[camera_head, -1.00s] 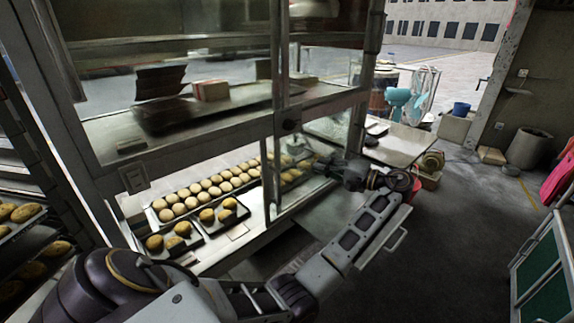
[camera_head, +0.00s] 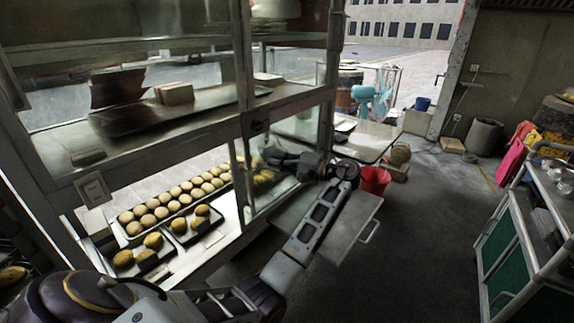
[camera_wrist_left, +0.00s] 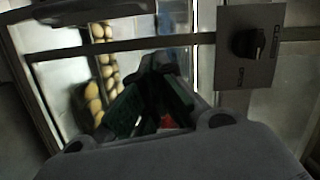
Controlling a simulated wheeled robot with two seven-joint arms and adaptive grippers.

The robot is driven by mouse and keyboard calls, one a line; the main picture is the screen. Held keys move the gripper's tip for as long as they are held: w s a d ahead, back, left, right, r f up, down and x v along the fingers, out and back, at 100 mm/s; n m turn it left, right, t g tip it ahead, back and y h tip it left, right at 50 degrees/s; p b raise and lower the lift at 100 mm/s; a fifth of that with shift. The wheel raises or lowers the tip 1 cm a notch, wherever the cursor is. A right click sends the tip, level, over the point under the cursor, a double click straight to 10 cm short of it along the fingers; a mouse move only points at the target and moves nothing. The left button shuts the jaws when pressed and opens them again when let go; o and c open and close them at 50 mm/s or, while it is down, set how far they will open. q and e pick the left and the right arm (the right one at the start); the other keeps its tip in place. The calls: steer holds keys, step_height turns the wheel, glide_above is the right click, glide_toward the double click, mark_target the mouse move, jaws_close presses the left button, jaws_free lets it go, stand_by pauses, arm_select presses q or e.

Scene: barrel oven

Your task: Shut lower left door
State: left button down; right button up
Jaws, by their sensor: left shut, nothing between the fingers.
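The glass-fronted cabinet (camera_head: 200,105) fills the left of the head view. A framed glass pane (camera_head: 285,190) is at its lower level, right of the middle post; I cannot tell if it is the lower left door or how far that door stands open. My left gripper (camera_head: 268,156) is shut and empty, in front of this pane just right of the post. In the left wrist view, the dark fingers (camera_wrist_left: 155,85) are beside a plate with a black knob (camera_wrist_left: 248,43); contact cannot be told. My right gripper is out of view.
Trays of buns (camera_head: 172,203) lie inside the lower cabinet. A grey panel with a handle (camera_head: 345,236) shows beside my left forearm. A red bucket (camera_head: 375,180) stands behind it. A cart with green panels (camera_head: 510,245) is at the right. The floor between is clear.

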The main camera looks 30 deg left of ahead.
mark_target(247, 163)
arm_select(q)
steer(key=a, duration=0.4)
steer(key=shift+s+a+f+b, duration=0.1)
steer(key=shift+s+a+b, duration=0.25)
steer(key=shift+s, duration=0.05)
steer(key=shift+s+f, duration=0.2)
steer(key=shift+s, duration=0.55)
steer(key=shift+s+f, duration=0.15)
steer(key=shift+s, duration=0.6)
steer(key=shift+s+a+b, duration=0.1)
steer(key=shift+s+b, duration=0.2)
steer(key=shift+s, duration=0.1)
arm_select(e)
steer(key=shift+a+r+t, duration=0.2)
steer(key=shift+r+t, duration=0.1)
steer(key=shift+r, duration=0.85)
arm_select(q)
steer(key=shift+s+a+f, duration=0.1)
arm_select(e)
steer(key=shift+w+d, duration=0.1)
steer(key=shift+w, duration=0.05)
